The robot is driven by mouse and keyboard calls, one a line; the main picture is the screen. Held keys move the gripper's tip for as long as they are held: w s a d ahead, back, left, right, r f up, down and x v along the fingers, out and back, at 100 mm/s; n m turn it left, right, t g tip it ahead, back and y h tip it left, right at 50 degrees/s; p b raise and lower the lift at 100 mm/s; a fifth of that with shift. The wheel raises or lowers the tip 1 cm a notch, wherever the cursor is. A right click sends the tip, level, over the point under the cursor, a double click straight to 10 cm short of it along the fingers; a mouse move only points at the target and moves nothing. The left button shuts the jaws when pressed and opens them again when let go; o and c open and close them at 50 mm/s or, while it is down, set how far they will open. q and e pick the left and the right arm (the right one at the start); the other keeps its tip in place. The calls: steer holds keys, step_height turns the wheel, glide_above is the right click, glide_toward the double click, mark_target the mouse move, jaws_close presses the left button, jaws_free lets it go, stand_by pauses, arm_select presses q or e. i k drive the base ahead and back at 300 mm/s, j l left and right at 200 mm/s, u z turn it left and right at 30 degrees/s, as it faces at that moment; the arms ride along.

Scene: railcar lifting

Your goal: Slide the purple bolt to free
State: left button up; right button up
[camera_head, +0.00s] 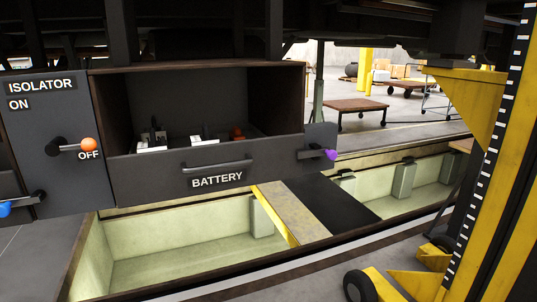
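The purple bolt (330,154) is a small purple knob on a short dark rod. It sits on a plate at the right end of the battery drawer front (140,178), at the box's right edge. The drawer front has a dark bar handle (217,165) and the label BATTERY. The drawer looks partly pulled out, with battery parts (203,140) showing inside the box. Neither of my grippers is in view.
At left, an isolator panel (50,110) carries an orange-knobbed lever (88,145) beside OFF. A blue knob (5,209) is at the left edge. A yellow lifting jack (470,90) stands at right. Open pits (180,245) lie below, with a dark walkway between.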

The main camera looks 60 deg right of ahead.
mark_target(331, 156)
steer(key=z, duration=2.1)
